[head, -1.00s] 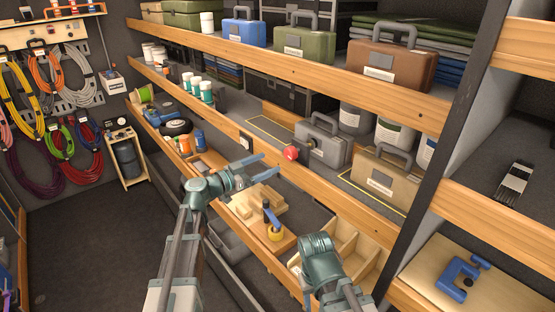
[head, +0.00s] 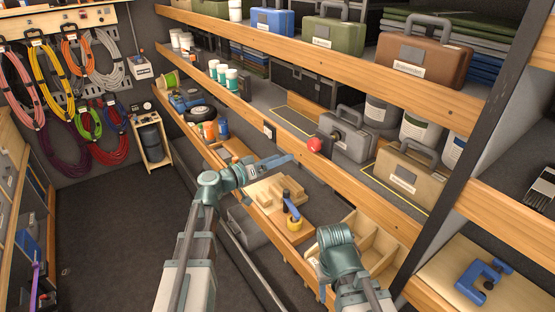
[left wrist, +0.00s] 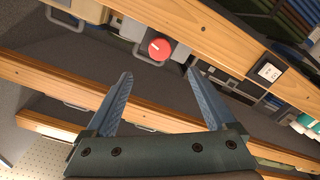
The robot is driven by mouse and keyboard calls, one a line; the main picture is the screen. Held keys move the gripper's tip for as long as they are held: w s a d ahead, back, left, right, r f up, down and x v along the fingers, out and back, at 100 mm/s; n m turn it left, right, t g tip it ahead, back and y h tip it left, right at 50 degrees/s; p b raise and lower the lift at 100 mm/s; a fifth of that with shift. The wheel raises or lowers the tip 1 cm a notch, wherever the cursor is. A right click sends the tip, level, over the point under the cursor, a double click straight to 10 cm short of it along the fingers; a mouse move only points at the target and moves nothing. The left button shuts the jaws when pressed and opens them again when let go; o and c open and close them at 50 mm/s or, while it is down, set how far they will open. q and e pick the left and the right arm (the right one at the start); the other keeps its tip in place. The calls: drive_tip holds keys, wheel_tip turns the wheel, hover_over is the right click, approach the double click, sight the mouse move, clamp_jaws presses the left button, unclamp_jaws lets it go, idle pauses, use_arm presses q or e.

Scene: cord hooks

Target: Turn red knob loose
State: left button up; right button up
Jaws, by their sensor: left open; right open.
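The red knob (head: 314,145) sits at the front of the middle shelf, just in front of a grey case. It also shows in the left wrist view (left wrist: 159,49), round, with a pale bar mark on its face. My left gripper (head: 284,166) is open and empty, to the left of the knob and apart from it. In the left wrist view, the knob lies beyond the two fingertips (left wrist: 158,75), roughly between them. My right gripper (head: 325,285) is low at the front right, pointing down, with its fingers mostly hidden.
The wooden shelf edge (head: 365,187) runs beside the knob. A grey case (head: 345,138) and a tan case (head: 403,175) stand on that shelf. A socket plate (head: 269,132) is on the edge to the left. Wooden blocks and a clamp lie on the lower shelf.

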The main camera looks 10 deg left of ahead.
sight(311, 147)
use_arm(q)
drive_tip(key=w+d+m, duration=0.1)
drive_tip(key=w+d, duration=0.2)
drive_tip(key=w+d+m, duration=0.2)
drive_tip(key=w+d, duration=0.1)
drive_tip(key=w, duration=0.1)
drive_tip(key=w+d+m+h+b, duration=0.1)
drive_tip(key=w+d, duration=0.2)
drive_tip(key=d, duration=0.1)
drive_tip(key=shift+w+f+g, duration=0.15)
drive_tip(key=shift+f+g, duration=0.15)
drive_tip(key=shift+g, duration=0.1)
idle(0.4)
drive_tip(key=shift+c, duration=0.2)
drive_tip(key=c, duration=1.3)
drive_tip(key=shift+n, duration=1.2)
drive_tip(key=o, duration=1.3)
